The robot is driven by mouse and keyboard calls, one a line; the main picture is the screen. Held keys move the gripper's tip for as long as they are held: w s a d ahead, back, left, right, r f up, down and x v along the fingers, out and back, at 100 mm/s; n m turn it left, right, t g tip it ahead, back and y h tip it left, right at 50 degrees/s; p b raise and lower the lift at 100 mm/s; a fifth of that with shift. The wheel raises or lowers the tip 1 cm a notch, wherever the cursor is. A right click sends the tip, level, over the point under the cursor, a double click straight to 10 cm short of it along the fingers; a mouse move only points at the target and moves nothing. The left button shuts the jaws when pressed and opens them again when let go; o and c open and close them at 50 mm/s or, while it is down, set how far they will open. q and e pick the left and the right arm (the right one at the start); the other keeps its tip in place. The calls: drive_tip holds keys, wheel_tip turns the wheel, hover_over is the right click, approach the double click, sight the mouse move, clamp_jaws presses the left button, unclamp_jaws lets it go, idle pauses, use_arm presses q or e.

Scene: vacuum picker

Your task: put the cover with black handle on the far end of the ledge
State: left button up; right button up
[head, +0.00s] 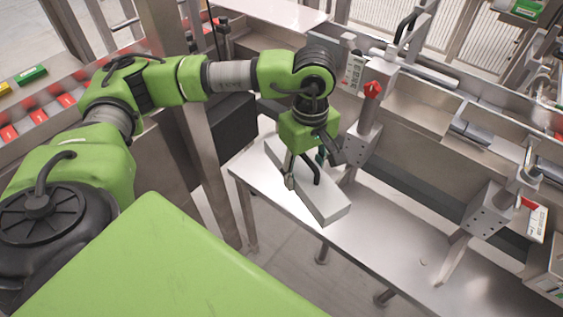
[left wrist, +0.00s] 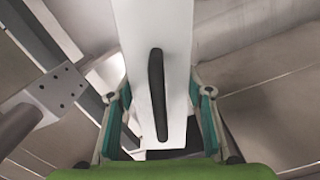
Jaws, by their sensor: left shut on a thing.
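The cover (head: 325,203) is a long, light grey bar with a black handle (head: 314,168) on its top. In the head view it is at the left end of the metal ledge (head: 400,248). My left gripper (head: 308,170) points down, shut on the cover, with a finger on each long side. In the left wrist view the pale cover (left wrist: 155,35) runs between the teal-lined fingers, with its black handle (left wrist: 157,92) in the middle. I cannot tell whether the cover rests on the ledge or hangs just above it. My right gripper is not in view.
A metal post with a red knob (head: 373,90) stands right beside the gripper. A bracket (head: 485,210) reaches over the ledge farther right. Machine rails run behind the ledge. The ledge surface between post and bracket is mostly clear. A conveyor with red blocks (head: 67,100) is at left.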

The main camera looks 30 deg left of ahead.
use_arm(q)
drive_tip(key=w+a+f+n, duration=0.1)
drive_tip(key=w+a+f, duration=0.2)
drive_tip(key=w+a+f+n+p, duration=0.1)
drive_tip(key=w+a+f, duration=0.3)
drive_tip(key=w+a+f+n, duration=0.2)
drive_tip(key=w+a+f, duration=0.1)
drive_tip(key=f, duration=0.1)
drive_tip(key=shift+w+a+f, duration=0.15)
drive_tip(key=shift+w+f, duration=0.05)
drive_tip(key=shift+w, duration=0.1)
drive_tip(key=shift+w+a+f, duration=0.2)
drive_tip(key=shift+a+f, duration=0.05)
drive_tip(key=shift+f, duration=0.25)
drive_tip(key=shift+w+a+f, duration=0.2)
drive_tip(key=shift+a+f, duration=0.05)
drive_tip(key=shift+f, duration=0.2)
wheel_tip(320, 180, down, 3)
drive_tip(key=shift+r+p, duration=0.1)
drive_tip(key=shift+p, duration=0.2)
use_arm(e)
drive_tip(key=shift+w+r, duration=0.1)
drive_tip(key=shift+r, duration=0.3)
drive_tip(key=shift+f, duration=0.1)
use_arm(q)
drive_tip(key=o, duration=1.4)
